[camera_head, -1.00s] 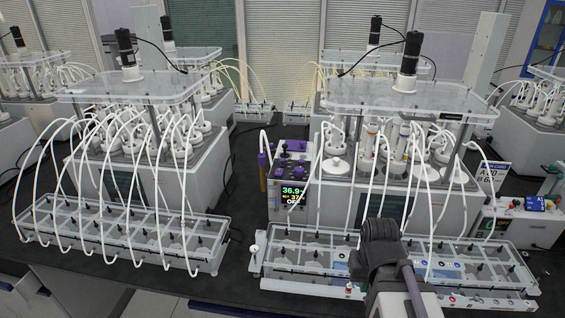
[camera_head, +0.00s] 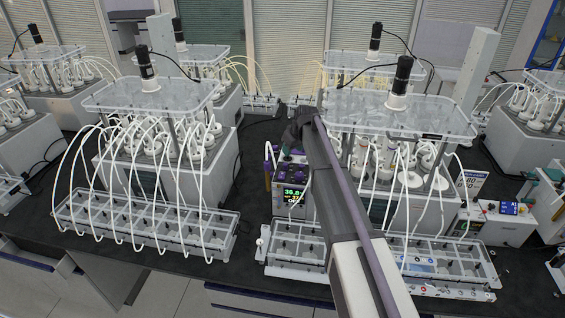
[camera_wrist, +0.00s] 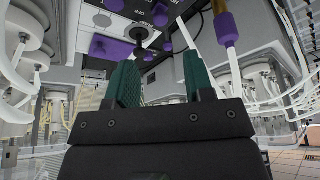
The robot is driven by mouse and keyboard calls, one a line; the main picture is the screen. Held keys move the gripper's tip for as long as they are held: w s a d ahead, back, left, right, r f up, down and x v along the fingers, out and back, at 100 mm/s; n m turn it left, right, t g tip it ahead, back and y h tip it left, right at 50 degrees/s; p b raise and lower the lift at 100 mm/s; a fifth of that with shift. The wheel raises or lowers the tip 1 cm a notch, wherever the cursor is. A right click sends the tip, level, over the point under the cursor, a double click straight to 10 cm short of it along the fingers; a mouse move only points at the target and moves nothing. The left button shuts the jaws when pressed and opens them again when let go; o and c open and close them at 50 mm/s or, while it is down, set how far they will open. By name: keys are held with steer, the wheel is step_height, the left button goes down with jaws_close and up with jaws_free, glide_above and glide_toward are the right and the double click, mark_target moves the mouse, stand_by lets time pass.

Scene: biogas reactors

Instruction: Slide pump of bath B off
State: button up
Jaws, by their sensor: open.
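The bath control unit (camera_head: 289,196) stands at the left front of the right-hand reactor, with a lit display reading about 36.8 and purple controls on top. My gripper is over the top of this unit in the head view, its fingertips hidden behind my arm. In the wrist view my gripper (camera_wrist: 160,75) has its two green fingers apart with nothing between them. Beyond the fingertips are a purple slider-like block (camera_wrist: 112,48), a dark knob (camera_wrist: 140,34) and a purple knob (camera_wrist: 160,15) on the labelled panel. I cannot read which one is the pump control.
A purple-capped tube (camera_wrist: 227,28) stands close to the right finger. Reactor vessels and white hoses flank the unit. A clear tray (camera_head: 300,245) lies in front of it. A second reactor (camera_head: 150,150) with its tray stands to the left, with a dark bench gap between.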

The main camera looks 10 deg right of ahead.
mark_target(286, 164)
steer(key=b+x, duration=0.7)
steer(key=x, duration=0.2)
steer(key=shift+f, duration=0.25)
steer(key=shift+r, duration=0.1)
jaws_close()
